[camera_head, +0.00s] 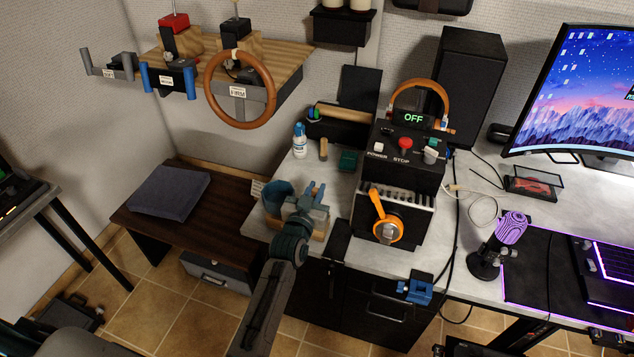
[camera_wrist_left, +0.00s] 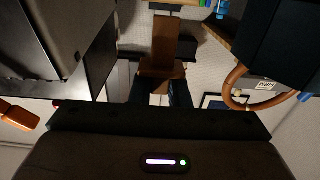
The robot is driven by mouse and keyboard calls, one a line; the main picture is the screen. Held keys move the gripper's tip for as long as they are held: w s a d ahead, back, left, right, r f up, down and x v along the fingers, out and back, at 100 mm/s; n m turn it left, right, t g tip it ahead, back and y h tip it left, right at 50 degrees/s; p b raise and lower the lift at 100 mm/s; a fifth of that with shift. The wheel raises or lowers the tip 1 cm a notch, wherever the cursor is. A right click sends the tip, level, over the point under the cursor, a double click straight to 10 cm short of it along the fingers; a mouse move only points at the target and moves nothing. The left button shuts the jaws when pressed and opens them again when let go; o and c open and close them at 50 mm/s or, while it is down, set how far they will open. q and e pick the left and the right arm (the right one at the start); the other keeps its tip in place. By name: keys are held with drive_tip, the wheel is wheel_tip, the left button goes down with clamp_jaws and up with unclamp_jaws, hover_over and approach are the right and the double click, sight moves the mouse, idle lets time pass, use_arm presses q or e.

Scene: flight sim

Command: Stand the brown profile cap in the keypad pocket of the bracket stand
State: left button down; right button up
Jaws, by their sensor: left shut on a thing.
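The brown profile cap (camera_wrist_left: 163,60) shows in the left wrist view, between the two dark fingers of my left gripper (camera_wrist_left: 163,92), which is shut on it. My right gripper is in neither view.
A black console (camera_head: 402,165) with an orange lever stands right of the gripper. A white-blue bottle (camera_head: 299,140), a tan block (camera_head: 323,150) and a green box (camera_head: 348,160) sit behind it. A steering wheel (camera_head: 240,90) juts from the wall shelf.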

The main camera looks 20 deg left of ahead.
use_arm(q)
drive_tip(key=shift+s+d+r, duration=0.1)
drive_tip(key=shift+s, duration=0.05)
wheel_tip(320, 180, down, 4)
drive_tip(key=b, duration=0.3)
drive_tip(key=shift+f+b, duration=0.2)
drive_tip(key=shift+b, duration=0.1)
drive_tip(key=shift+f+b, duration=0.5)
drive_tip(key=shift+f, duration=0.05)
drive_tip(key=shift+f+b, duration=2)
drive_tip(key=shift+f, duration=0.2)
idle(1.2)
drive_tip(key=c, duration=1.3)
unclamp_jaws()
